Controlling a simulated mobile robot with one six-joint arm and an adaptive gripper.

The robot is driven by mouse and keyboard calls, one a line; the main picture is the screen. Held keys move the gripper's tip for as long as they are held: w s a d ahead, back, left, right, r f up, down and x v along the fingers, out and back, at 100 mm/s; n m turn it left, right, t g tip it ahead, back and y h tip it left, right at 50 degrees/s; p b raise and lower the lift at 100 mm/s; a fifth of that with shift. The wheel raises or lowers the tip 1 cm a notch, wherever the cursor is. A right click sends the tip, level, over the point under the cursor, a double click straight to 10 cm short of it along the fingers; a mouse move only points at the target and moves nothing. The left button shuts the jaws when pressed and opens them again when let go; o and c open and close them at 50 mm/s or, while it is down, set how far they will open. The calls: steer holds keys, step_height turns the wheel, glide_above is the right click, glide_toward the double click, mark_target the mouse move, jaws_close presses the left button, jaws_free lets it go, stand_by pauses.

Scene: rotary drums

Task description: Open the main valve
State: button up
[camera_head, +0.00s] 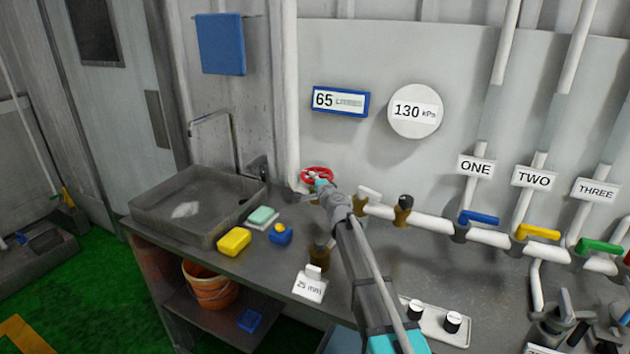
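A red round handwheel (312,171), which looks like the main valve, sits on the white pipe by the wall, right of the sink. My arm reaches away from the camera toward it. My gripper (319,184) is at the near side of the wheel and overlaps it in this view. I cannot tell whether it touches the wheel. The fingers are small and partly hidden by my own arm, so their opening does not show. The lower part of the wheel is covered by my gripper.
Blue (479,217), yellow (538,231) and green (600,246) lever valves line the pipe at right. A sink (160,220), yellow sponge (234,241) and small blue object (281,235) stand left. A "25 mm" tag (310,287) and knob panel (440,322) flank my arm. Gauges read 65 and 130 kPa.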

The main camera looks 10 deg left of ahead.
jaws_close()
steer(key=shift+d+n+g+y, duration=0.1)
steer(key=shift+n+g+y, duration=0.2)
steer(key=shift+y, duration=0.1)
steer(key=shift+d+n+g+y, duration=0.2)
steer(key=shift+n+g+y, duration=0.6)
steer(key=shift+y, duration=0.15)
steer(key=shift+d+n+g+y, duration=0.15)
steer(key=shift+n+g+y, duration=0.65)
steer(key=shift+y, duration=0.15)
steer(key=shift+d+n+g+y, duration=0.1)
steer(key=shift+n+g+y, duration=0.4)
steer(key=shift+g, duration=0.1)
steer(key=shift+s, duration=0.1)
steer(key=o, duration=0.6)
jaws_free()
steer(key=shift+o, duration=0.2)
